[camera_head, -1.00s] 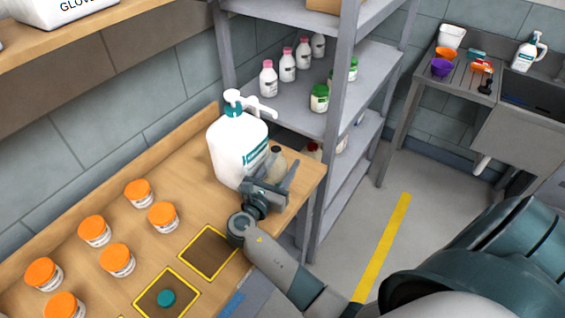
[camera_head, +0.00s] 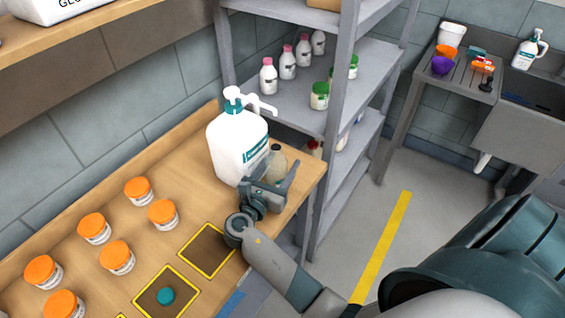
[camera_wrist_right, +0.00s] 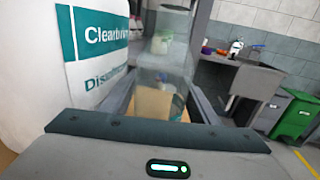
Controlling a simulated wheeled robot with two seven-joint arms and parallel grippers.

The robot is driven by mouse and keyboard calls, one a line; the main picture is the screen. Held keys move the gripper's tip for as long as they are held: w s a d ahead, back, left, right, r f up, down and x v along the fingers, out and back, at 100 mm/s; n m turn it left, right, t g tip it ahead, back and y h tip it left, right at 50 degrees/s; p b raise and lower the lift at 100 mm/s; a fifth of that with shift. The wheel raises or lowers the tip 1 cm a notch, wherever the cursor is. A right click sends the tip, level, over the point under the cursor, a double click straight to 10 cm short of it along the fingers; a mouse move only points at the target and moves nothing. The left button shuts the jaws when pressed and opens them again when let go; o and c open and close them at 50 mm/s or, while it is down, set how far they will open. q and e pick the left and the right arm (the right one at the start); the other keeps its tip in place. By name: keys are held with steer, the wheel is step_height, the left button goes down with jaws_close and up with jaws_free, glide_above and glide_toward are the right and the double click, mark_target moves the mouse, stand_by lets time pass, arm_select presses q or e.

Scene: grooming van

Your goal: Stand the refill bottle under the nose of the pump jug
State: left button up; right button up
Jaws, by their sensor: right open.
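The white pump jug (camera_head: 232,150), with a teal collar and a white nose (camera_head: 262,106) pointing right, stands near the far end of the wooden bench. In the right wrist view the jug (camera_wrist_right: 95,50) fills the left side, and a see-through shape, probably the bottle (camera_wrist_right: 165,55), is between the fingers. My left gripper is not in view.
Several orange-lidded jars (camera_head: 117,257) stand on the bench (camera_head: 200,205). A grey shelf rack (camera_head: 290,103) with bottles is beyond the bench's end. The bench edge is close to my gripper.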

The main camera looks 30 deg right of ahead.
mark_target(272, 179)
steer(key=b+v, duration=0.2)
steer(key=v, duration=0.7)
steer(key=shift+s+a+f+b, duration=0.1)
steer(key=shift+s+a+b, duration=0.05)
steer(key=shift+a+b, duration=0.15)
steer(key=shift+s+a, duration=0.35)
steer(key=shift+a, duration=0.25)
